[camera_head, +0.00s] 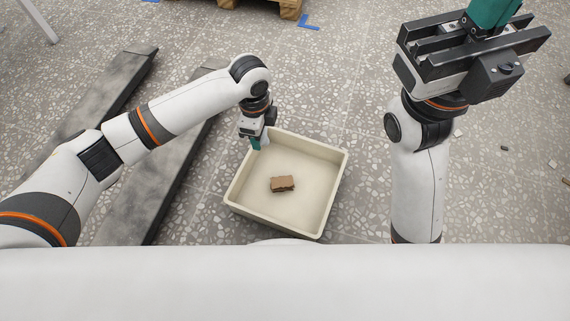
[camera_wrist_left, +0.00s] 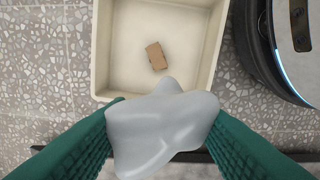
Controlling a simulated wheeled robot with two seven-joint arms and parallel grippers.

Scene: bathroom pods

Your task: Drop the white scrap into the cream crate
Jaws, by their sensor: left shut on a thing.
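The cream crate (camera_head: 304,209) stands on the floor in front of me, open at the top. It also shows in the left wrist view (camera_wrist_left: 130,82). My left gripper (camera_head: 257,143) is at the crate's far left edge and points down. In the left wrist view its green fingers (camera_wrist_left: 160,135) are shut on the white scrap (camera_wrist_left: 162,125), a crumpled pale sheet. The scrap overlaps the crate's near rim in that view and hides part of it. My right gripper (camera_head: 490,12) is raised at the upper right, its fingertips cut off by the picture's edge.
A brown block (camera_head: 283,184) lies inside the crate, with bare crate floor around it. Long dark grey planks (camera_head: 92,98) lie on the left. A wooden pallet (camera_head: 262,6) is at the top. Small bits lie on the speckled floor at right.

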